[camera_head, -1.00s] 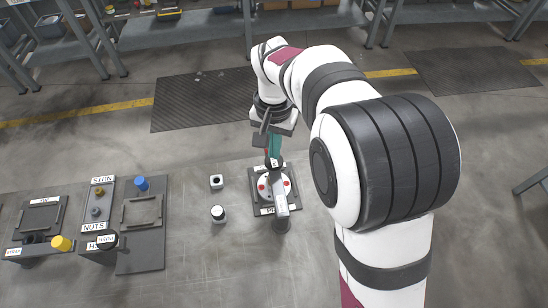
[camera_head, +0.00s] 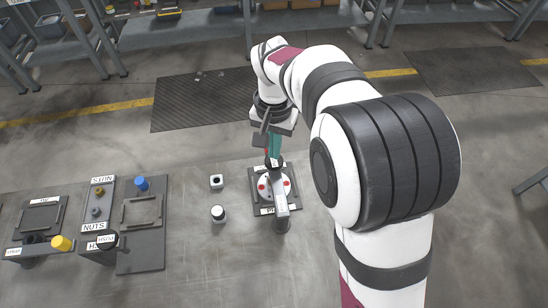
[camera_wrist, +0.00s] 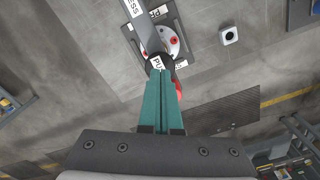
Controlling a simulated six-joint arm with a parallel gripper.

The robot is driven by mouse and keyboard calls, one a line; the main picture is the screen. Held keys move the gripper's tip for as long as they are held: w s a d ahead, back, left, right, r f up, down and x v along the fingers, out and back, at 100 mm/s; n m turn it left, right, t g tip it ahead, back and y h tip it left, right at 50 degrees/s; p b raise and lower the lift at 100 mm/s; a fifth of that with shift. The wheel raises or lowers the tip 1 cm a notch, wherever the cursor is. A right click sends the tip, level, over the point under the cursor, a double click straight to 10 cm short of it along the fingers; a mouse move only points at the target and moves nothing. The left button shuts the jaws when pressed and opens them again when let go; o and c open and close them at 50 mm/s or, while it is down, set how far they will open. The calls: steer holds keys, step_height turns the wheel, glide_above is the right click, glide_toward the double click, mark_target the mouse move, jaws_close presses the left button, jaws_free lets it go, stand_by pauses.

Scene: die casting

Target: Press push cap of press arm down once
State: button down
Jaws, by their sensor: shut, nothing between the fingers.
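The press arm (camera_head: 281,198) is a grey bar reaching over a dark square base with a round white plate and red knobs. It also shows in the wrist view (camera_wrist: 143,26). The push cap (camera_wrist: 157,62) is dark with a white label reading "PU" and sits at the arm's far end. My gripper (camera_wrist: 161,76) has teal fingers, shut together and empty. In the wrist view the fingertips overlap the cap's edge and hide part of it; I cannot tell whether they touch. In the head view my gripper (camera_head: 274,156) is right at the cap.
A small white-topped block (camera_head: 216,181) and a round white-topped part (camera_head: 218,213) stand left of the press. Further left are a fixture with a blue cap (camera_head: 141,183), a nuts plate (camera_head: 97,203) and a yellow cap (camera_head: 61,243). Bench right of the press looks clear.

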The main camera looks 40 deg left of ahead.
steer(key=shift+f, duration=1.45)
stand_by(0.6)
step_height(320, 180, up, 7)
steer(key=shift+f, duration=0.1)
steer(key=shift+r, duration=0.6)
steer(key=s+d+r+m+y, duration=0.1)
steer(key=s+d+r+m, duration=0.15)
steer(key=d, duration=0.95)
steer(key=s+d+r+m, duration=0.2)
steer(key=s+d+m, duration=0.1)
steer(key=d, duration=0.8)
steer(key=s+d+f+m, duration=0.3)
steer(key=s+d, duration=0.3)
steer(key=s, duration=0.4)
steer(key=shift+s+d+f+y, duration=0.15)
steer(key=shift+s+d+y, duration=0.2)
steer(key=shift+d+y, duration=0.05)
